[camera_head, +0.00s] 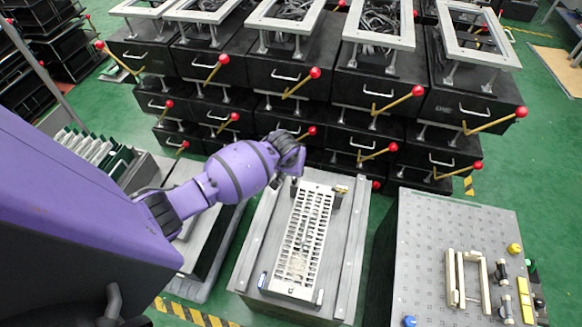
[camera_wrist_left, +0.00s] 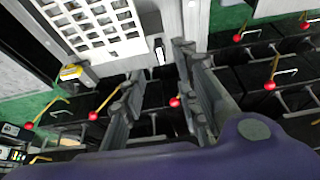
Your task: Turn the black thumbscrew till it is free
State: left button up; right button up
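My left gripper (camera_head: 291,172) is above the far end of a pale slotted plate (camera_head: 308,225), which lies on a grey bench. In the left wrist view, the gripper (camera_wrist_left: 158,68) has its two grey fingers apart, with nothing held between them. A small black part with a white face (camera_wrist_left: 158,51) shows between and beyond the fingertips, at the plate's edge. It may be the black thumbscrew, but I cannot tell for sure. The gripper partly covers that corner in the head view. My right gripper is not in view.
Behind are stacked black drawer boxes (camera_head: 285,75) with red-tipped levers. A perforated table (camera_head: 440,235) with pale handles and black parts stands at right, across a gap.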

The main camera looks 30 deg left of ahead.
pick_arm(q)
jog(key=shift+v, duration=2.1)
